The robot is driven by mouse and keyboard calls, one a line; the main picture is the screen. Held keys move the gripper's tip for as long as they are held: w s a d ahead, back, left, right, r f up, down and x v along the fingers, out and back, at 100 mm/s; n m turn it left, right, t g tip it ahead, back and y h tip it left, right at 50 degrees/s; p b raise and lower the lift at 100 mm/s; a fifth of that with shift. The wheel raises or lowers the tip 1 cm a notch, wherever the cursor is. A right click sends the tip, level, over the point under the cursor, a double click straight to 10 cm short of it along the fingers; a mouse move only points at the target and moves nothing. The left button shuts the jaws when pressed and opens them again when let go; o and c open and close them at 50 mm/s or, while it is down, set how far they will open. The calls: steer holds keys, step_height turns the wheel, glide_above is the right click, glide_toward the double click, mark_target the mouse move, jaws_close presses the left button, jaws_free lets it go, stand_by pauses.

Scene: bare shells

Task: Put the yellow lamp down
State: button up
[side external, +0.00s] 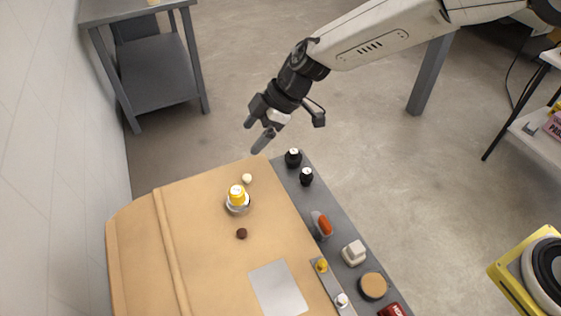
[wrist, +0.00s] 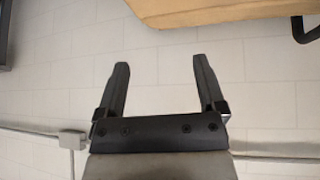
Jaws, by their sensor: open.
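The yellow lamp (side external: 237,192) sits upright in a round metallic holder (side external: 238,207) on the tan panel, in the side external view. My gripper (side external: 257,137) is up and to the right of the lamp, beyond the panel's far edge and apart from it. In the wrist view my gripper (wrist: 160,85) has its two fingers spread, with nothing between them. The lamp does not show in the wrist view.
The tan panel (side external: 200,260) also holds a white knob (side external: 247,179), a dark brown knob (side external: 241,233) and a bare grey plate (side external: 277,287). A grey strip (side external: 303,199) beside it carries black, orange, white and tan parts. A grey shelf (side external: 155,70) stands behind.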

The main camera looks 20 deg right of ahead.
steer(key=d+r+m+t+h, duration=0.25)
steer(key=d+m, duration=0.25)
steer(key=d, duration=0.6)
steer(key=d+r+m+t+h, duration=0.2)
steer(key=d+m+t, duration=0.25)
steer(key=d, duration=0.55)
steer(key=s+d+f+m+g, duration=0.1)
steer(key=s+d+m+g, duration=0.1)
steer(key=s, duration=0.4)
steer(key=s+d+f+m+g+h, duration=0.1)
steer(key=s+d+f+m+g, duration=0.1)
steer(key=s+d, duration=0.3)
steer(key=s+d+f+m+g+h, duration=0.1)
steer(key=s+d+f+m+g, duration=0.1)
steer(key=s, duration=0.6)
steer(key=shift+s+d+f+m, duration=0.15)
steer(key=shift+s+d+m, duration=0.3)
steer(key=shift+d, duration=0.2)
